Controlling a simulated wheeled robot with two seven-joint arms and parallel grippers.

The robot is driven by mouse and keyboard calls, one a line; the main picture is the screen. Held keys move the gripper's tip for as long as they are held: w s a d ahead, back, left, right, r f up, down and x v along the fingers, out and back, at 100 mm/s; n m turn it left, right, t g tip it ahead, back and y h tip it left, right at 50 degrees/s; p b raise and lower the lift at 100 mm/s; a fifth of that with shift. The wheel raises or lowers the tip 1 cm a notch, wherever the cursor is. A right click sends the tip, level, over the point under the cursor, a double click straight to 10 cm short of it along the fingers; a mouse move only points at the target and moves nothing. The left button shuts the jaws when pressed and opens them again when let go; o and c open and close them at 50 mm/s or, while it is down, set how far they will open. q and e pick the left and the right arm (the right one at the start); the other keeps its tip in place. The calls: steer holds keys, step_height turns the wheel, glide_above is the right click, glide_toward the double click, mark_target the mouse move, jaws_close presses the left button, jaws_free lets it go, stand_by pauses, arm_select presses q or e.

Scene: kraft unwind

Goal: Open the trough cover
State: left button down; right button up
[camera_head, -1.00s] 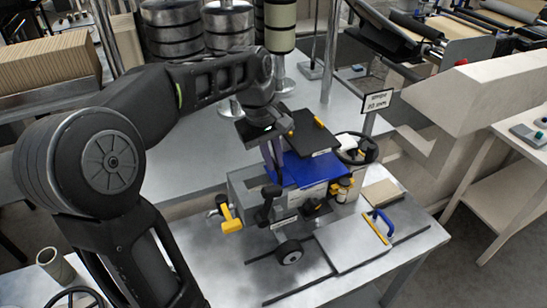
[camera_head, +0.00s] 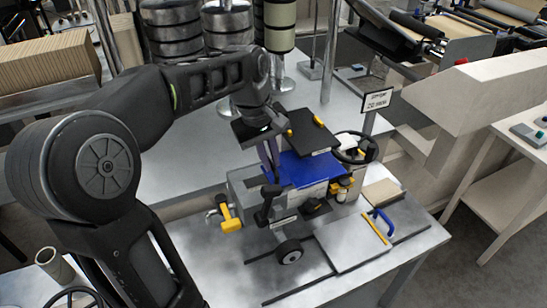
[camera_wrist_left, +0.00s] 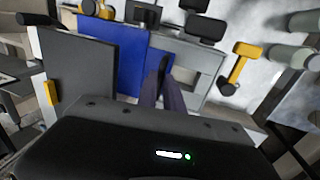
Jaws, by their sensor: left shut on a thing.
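The grey bench machine has a flat blue panel (camera_head: 306,170) on top; it also shows in the wrist view (camera_wrist_left: 116,48). A dark flat plate (camera_head: 315,134) with yellow tabs stands just above and behind the blue panel; it fills the left of the wrist view (camera_wrist_left: 80,82). I cannot tell for certain which of the two is the trough cover. My left gripper (camera_head: 270,162) points down at the blue panel's left edge. Its fingers (camera_wrist_left: 164,85) are shut on a small dark piece there, mostly hidden between them. My right gripper is not in view.
A yellow-handled lever (camera_head: 230,218) and a black knob stick out at the machine's front left. A handwheel (camera_head: 356,148) stands at its right. A blue-handled tool (camera_head: 381,224) lies on the metal table. A sign (camera_head: 377,100) stands behind. The table's front is mostly clear.

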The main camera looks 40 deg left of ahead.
arm_select(q)
steer(key=s+a+b, duration=0.1)
steer(key=s+a, duration=0.3)
steer(key=s, duration=0.4)
steer(key=shift+s+a+b, duration=0.2)
steer(key=shift+s+b, duration=0.05)
steer(key=shift+b, duration=0.15)
steer(key=c, duration=1.5)
jaws_free()
step_height(320, 180, up, 8)
steer(key=s+p, duration=0.1)
steer(key=p, duration=0.1)
steer(key=shift+s+a+f, duration=0.15)
steer(key=shift+s+a, duration=0.05)
steer(key=shift+a, duration=0.15)
